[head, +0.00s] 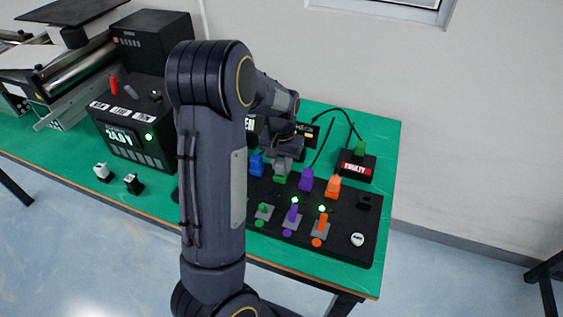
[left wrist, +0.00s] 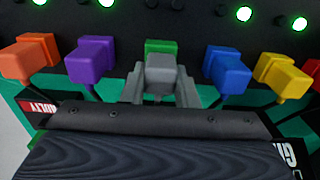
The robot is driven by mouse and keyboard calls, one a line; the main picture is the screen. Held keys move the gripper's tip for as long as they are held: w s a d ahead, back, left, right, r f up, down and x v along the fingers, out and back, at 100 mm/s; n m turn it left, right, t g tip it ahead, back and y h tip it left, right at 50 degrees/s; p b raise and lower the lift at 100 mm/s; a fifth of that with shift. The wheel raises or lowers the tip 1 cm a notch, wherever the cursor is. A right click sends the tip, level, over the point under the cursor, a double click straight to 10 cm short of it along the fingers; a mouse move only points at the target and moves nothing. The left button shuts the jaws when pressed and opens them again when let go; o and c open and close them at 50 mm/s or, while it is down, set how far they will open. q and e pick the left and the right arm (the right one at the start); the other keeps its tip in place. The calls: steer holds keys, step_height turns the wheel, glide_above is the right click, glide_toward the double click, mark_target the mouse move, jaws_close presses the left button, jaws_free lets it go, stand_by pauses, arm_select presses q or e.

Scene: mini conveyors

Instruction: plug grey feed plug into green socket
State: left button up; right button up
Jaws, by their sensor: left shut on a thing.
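The grey feed plug (left wrist: 162,72) is between the fingers of my left gripper (left wrist: 161,88) in the left wrist view. The gripper is shut on it. The green socket (left wrist: 160,46) shows just behind the plug, in line with it and partly hidden by it. In the head view the grey plug (head: 284,163) sits directly at the green socket (head: 280,178) on the black panel (head: 347,228). How deep the plug sits, or whether a small gap remains, I cannot tell. In the head view my left gripper (head: 284,153) is partly hidden by its arm. My right gripper is not in view.
Blue (head: 256,163), purple (head: 306,180) and orange (head: 333,187) plugs stand close beside the green socket. A yellow plug (left wrist: 285,68) shows in the left wrist view. A black FAULTY box (head: 357,167) with a green plug (head: 360,147) stands behind. Loose plugs (head: 133,183) lie at left.

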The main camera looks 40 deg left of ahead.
mark_target(282, 162)
arm_select(q)
steer(key=shift+f, duration=0.4)
steer(key=o, duration=1.1)
steer(key=shift+c, duration=0.2)
step_height(282, 162, up, 8)
steer(key=shift+f, duration=0.15)
